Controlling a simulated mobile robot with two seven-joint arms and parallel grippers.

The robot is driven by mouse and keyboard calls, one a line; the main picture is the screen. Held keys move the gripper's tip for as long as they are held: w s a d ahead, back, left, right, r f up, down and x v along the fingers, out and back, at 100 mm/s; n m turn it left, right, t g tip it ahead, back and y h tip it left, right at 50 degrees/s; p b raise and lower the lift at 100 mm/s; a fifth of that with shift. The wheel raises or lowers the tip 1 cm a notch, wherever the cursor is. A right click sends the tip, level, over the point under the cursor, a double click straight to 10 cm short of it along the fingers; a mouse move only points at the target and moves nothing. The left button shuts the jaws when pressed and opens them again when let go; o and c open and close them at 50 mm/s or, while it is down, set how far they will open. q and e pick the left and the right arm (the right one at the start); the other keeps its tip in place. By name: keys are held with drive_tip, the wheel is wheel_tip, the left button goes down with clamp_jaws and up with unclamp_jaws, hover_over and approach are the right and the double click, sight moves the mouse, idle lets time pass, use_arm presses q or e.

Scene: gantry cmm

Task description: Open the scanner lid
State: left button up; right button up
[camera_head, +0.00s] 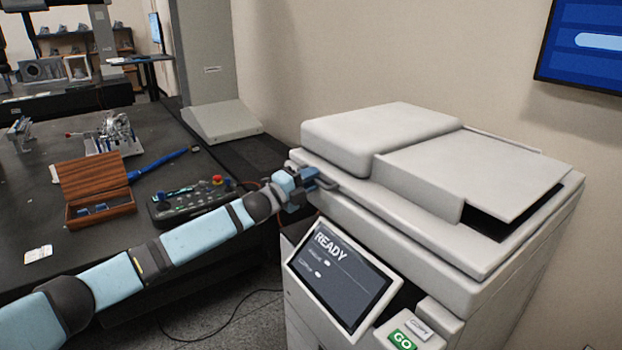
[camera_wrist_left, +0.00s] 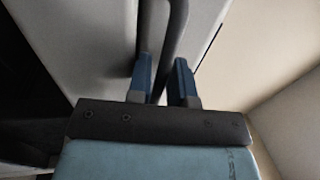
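The scanner lid (camera_head: 415,208) is the pale grey upper part of the large machine by the wall and lies down on its body. A dark grey handle (camera_head: 325,182) sticks out at the lid's left corner. My left gripper (camera_head: 309,181) is at this handle. In the left wrist view, its two blue fingers (camera_wrist_left: 165,82) stand on either side of a dark handle bar (camera_wrist_left: 172,45). The fingers are a small gap apart; whether both press on the bar cannot be told. My right gripper is out of view.
The scanner's tilted screen (camera_head: 340,278) reads READY, with a green GO button (camera_head: 402,340) beside it. A black table (camera_head: 35,215) on the left holds a control box (camera_head: 190,203) and a wooden box (camera_head: 98,190). A wall screen (camera_head: 585,45) hangs at upper right.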

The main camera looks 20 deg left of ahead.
use_arm(q)
clamp_jaws()
drive_tip(key=shift+r, duration=0.1)
